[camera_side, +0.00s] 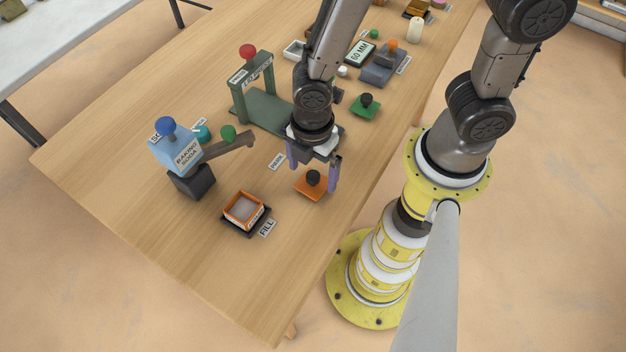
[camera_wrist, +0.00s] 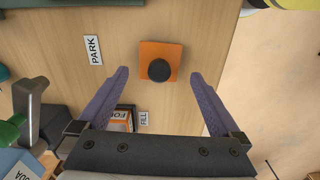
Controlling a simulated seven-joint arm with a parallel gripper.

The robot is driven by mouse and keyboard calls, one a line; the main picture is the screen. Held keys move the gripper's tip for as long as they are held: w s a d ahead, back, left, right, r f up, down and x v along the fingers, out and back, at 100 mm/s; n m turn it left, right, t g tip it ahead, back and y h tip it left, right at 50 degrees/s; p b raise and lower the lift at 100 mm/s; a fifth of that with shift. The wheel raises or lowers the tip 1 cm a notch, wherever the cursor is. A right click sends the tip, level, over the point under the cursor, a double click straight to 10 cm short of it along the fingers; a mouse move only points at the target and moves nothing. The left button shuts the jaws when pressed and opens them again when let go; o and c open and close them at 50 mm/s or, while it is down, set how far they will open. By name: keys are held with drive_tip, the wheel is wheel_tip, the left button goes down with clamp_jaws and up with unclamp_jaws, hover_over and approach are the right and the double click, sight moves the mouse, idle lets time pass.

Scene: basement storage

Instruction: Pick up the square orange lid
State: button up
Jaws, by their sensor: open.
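The square orange lid (camera_side: 309,190) lies flat on the wooden table and has a round black knob on top. In the wrist view the lid (camera_wrist: 149,50) is ahead of the fingertips, roughly centred between them and a little nearer the right one. My gripper (camera_side: 313,180) is open and empty, with its purple fingers pointing down over the lid area, one on each side of the knob in the side view. In the wrist view my gripper's fingers (camera_wrist: 159,74) stand well apart. I cannot tell the exact height of the fingertips above the table.
An orange-rimmed box (camera_side: 231,219) sits by the FILL label (camera_side: 267,228). A blue baking soda dispenser (camera_side: 174,152) with a lever stands left. A green press frame (camera_side: 262,112) is behind. A green lid (camera_side: 365,107) lies farther back. The table's right edge is close to the orange lid.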

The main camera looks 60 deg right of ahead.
sight(312, 176)
drive_tip(key=shift+f, duration=1.55)
drive_tip(key=shift+c, duration=0.2)
drive_tip(key=c, duration=1.2)
drive_tip(key=shift+w+r, duration=0.1)
drive_tip(key=shift+r, duration=0.05)
